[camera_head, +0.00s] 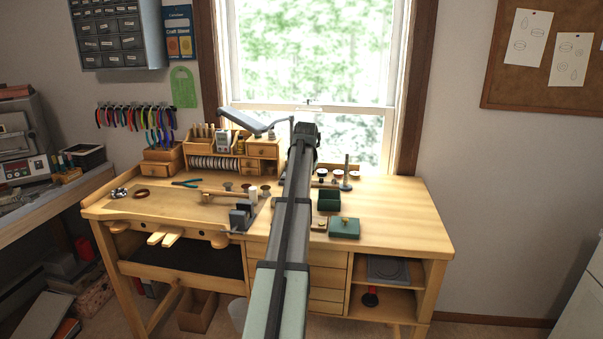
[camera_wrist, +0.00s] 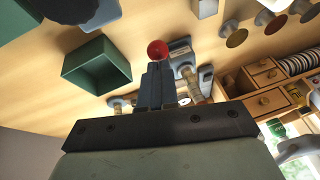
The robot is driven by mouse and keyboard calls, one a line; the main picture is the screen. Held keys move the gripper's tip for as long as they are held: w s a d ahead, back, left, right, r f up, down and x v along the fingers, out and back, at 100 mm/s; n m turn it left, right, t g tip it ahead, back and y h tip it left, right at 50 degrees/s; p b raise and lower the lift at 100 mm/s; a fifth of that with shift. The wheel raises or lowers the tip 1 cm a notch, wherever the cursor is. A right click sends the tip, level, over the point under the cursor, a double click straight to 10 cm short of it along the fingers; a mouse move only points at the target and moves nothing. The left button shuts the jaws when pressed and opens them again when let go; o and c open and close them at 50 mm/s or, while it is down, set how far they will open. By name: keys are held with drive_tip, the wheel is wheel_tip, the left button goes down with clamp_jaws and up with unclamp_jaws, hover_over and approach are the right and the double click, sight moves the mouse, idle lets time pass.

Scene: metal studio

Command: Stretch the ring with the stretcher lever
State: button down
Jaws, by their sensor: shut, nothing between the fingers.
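My gripper (camera_wrist: 154,66) is shut and empty in the wrist view. Its narrow fingertips point at a red ball knob (camera_wrist: 157,48), which appears just beyond them; I cannot tell whether they touch. The knob looks like the end of the stretcher lever. Beside it stands a blue-grey metal device with a post (camera_wrist: 181,48), likely the ring stretcher, partly hidden by the fingers. In the head view my arm hides the gripper and most of this device. I cannot make out the ring in either view.
An open green box (camera_head: 328,199) and a green lidded box (camera_head: 344,228) lie right of my arm on the wooden bench (camera_head: 395,215). A grey post stand (camera_head: 346,180) is behind them. A small drawer organizer (camera_head: 264,150) stands at the back. The bench's right side is clear.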

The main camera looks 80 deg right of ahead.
drive_tip(key=shift+a+f+h, duration=0.15)
drive_tip(key=shift+a+f, duration=0.25)
drive_tip(key=shift+f, duration=0.2)
drive_tip(key=shift+a+f+h, duration=0.15)
drive_tip(key=shift+a+f, duration=0.25)
drive_tip(key=shift+f, duration=0.15)
drive_tip(key=shift+r, duration=0.1)
wheel_tip(320, 180, up, 13)
drive_tip(key=a+g, duration=0.1)
drive_tip(key=a, duration=0.2)
drive_tip(key=shift+n, duration=0.5)
drive_tip(key=x, duration=1)
drive_tip(key=shift+s+d, duration=0.15)
drive_tip(key=shift+d, duration=0.2)
drive_tip(key=shift+a+f+h, duration=0.15)
drive_tip(key=shift+a+f, duration=0.1)
drive_tip(key=shift+f, duration=0.3)
drive_tip(key=shift+a+f+h, duration=0.15)
drive_tip(key=shift+a+f, duration=0.15)
drive_tip(key=shift+f, duration=0.25)
drive_tip(key=shift+a+f, duration=0.15)
drive_tip(key=shift+f, duration=0.6)
